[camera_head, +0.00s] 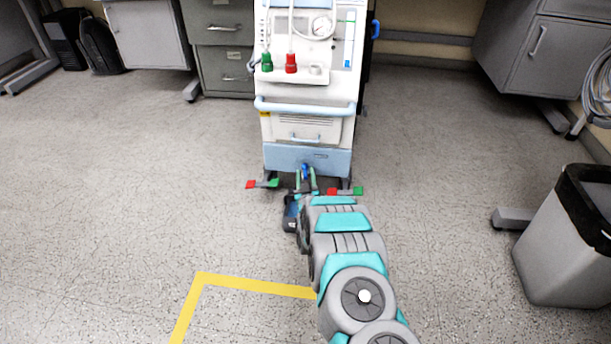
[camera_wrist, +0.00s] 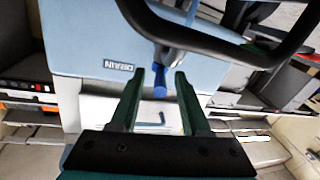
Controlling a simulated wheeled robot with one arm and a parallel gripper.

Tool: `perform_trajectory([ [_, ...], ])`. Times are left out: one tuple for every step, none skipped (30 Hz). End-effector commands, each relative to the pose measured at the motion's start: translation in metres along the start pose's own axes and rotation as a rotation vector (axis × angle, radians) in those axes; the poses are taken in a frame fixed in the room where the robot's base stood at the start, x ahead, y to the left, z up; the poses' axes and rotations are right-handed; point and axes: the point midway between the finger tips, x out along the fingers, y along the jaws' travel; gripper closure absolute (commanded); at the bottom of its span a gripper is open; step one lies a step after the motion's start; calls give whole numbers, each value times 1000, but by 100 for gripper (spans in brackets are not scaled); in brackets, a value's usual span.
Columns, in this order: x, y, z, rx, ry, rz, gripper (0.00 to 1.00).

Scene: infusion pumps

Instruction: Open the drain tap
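The drain tap is a small blue lever (camera_wrist: 160,82) on the pale blue lower panel of a white medical machine (camera_head: 306,155), beside a printed DRAIN label (camera_wrist: 119,66) that appears upside down in the wrist view. In the head view the blue tap (camera_head: 305,171) shows low on the machine's front. My gripper (camera_wrist: 159,80) is open, with its two dark green fingers on either side of the lever's end. Gaps show between lever and fingers. In the head view my gripper (camera_head: 306,176) is at the machine's base, partly hidden by my arm.
Red and green pedals (camera_head: 262,184) (camera_head: 345,191) stick out at both sides of the machine's base. A dark curved bar (camera_wrist: 225,45) crosses the wrist view near the tap. A grey bin (camera_head: 565,240) stands at right. The floor at left is clear, with yellow tape (camera_head: 250,285).

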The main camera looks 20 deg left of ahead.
Motion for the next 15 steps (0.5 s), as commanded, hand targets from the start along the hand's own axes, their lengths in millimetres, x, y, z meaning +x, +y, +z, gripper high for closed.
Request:
perform_trajectory([
  [0, 0, 0, 0, 0, 0, 53],
  [0, 0, 0, 0, 0, 0, 53],
  [0, 0, 0, 0, 0, 0, 53],
  [0, 0, 0, 0, -1, 0, 53],
  [0, 0, 0, 0, 0, 0, 53],
  [0, 0, 0, 0, 0, 0, 53],
  [-1, 0, 0, 0, -1, 0, 53],
  [-2, 0, 0, 0, -1, 0, 53],
  [-3, 0, 1, 0, -2, 0, 53],
  [-5, 0, 1, 0, -2, 0, 53],
  [-7, 0, 1, 0, -3, 0, 53],
  [-11, 0, 1, 1, -3, -1, 53],
  [-14, 0, 1, 1, -4, -1, 53],
  [-17, 0, 1, 1, -4, -1, 53],
  [-21, 0, 1, 1, -4, -2, 53],
])
